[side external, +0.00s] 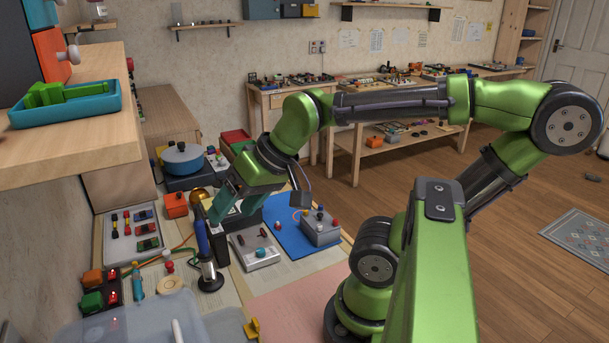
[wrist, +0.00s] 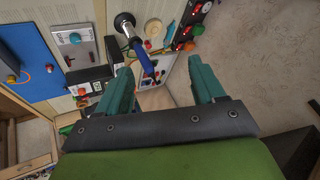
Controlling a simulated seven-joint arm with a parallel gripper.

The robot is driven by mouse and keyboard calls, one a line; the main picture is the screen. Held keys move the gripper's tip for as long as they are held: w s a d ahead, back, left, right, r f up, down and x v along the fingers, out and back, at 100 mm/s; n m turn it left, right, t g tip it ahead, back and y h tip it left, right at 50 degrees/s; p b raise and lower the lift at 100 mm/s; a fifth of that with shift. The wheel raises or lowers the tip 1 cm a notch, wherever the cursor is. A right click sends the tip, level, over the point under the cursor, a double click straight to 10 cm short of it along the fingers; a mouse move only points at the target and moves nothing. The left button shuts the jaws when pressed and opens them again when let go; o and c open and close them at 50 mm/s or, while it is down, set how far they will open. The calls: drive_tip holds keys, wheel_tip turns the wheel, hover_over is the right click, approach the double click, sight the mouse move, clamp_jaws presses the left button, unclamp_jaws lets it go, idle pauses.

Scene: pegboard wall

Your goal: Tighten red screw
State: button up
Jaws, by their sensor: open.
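My gripper (side external: 218,206) is open, its teal fingers pointing down and left over the work table. In the wrist view its two fingers (wrist: 163,78) stand wide apart with nothing held between them. A tool with a blue handle (side external: 202,237) stands upright in a round dark base, just beside the fingertips; in the wrist view the blue handle (wrist: 145,60) lies near the left finger. I cannot make out a clear red screw. A small red-topped piece (side external: 169,267) stands left of the tool.
A white panel (side external: 262,258) with small dark parts lies right of the tool. Red and green lit switches (side external: 101,290) are at front left. A blue pot (side external: 182,158) and an orange box (side external: 175,205) stand behind. A wooden shelf (side external: 75,118) overhangs the left side.

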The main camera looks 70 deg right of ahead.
drive_tip(key=shift+m+g+h, duration=0.6)
drive_tip(key=shift+m+h, duration=0.1)
drive_tip(key=shift+m, duration=0.2)
drive_tip(key=d, duration=0.5)
drive_tip(key=w+d+f, duration=0.1)
drive_tip(key=d, duration=0.2)
drive_tip(key=shift+d, duration=0.2)
drive_tip(key=c, duration=0.4)
drive_tip(key=n+g, duration=0.6)
drive_tip(key=n, duration=1)
hover_over(336, 220)
drive_tip(key=f, duration=0.1)
drive_tip(key=shift+c, duration=0.2)
wheel_tip(336, 220, down, 16)
drive_tip(key=shift+f, duration=0.25)
clamp_jaws()
